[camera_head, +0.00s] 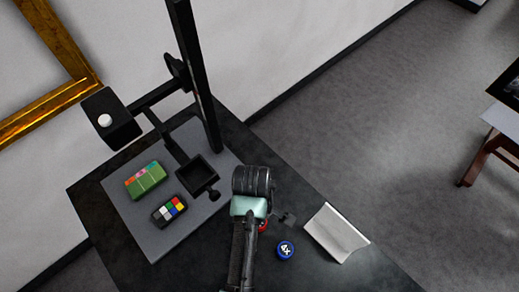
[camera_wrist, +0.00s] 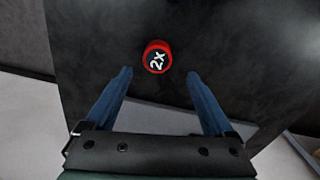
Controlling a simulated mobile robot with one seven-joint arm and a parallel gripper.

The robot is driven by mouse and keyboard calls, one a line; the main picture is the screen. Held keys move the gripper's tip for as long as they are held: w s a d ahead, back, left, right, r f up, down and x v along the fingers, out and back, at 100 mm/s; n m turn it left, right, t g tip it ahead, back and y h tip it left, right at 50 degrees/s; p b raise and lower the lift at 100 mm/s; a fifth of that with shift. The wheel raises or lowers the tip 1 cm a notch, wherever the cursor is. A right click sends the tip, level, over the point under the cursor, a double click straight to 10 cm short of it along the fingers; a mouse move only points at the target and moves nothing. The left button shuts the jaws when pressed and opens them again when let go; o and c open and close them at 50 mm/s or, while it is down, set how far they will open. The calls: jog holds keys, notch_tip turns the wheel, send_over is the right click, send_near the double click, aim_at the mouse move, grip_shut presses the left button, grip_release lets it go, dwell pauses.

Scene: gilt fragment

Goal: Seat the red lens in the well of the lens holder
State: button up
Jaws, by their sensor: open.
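The red lens (camera_wrist: 157,56), a round disc with a white "2x" on its top, lies on the dark table in the wrist view. In the head view only a sliver of the red lens (camera_head: 263,226) shows beside my arm. My gripper (camera_wrist: 160,73) is open and empty. Its two blue fingers point toward the lens, with the tips apart on either side and seemingly short of it. The lens holder (camera_head: 197,172), a black square frame with an empty-looking well and a side knob, is at the stand, left of my arm in the head view.
The black stand column (camera_head: 194,75) rises behind the holder. A colour checker (camera_head: 169,210) and a green box (camera_head: 145,180) lie on the grey base board (camera_head: 160,240).

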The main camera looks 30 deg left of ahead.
jog(key=f, duration=0.1)
jog(key=d+f, duration=0.1)
jog(key=f, duration=0.1)
jog(key=shift+w+f+p, duration=0.1)
jog(key=shift+f+p, duration=0.05)
jog(key=shift+p, duration=0.15)
jog(key=shift+w+f, duration=0.1)
jog(key=shift+f, duration=0.45)
grip_shut()
jog(key=shift+r, duration=0.1)
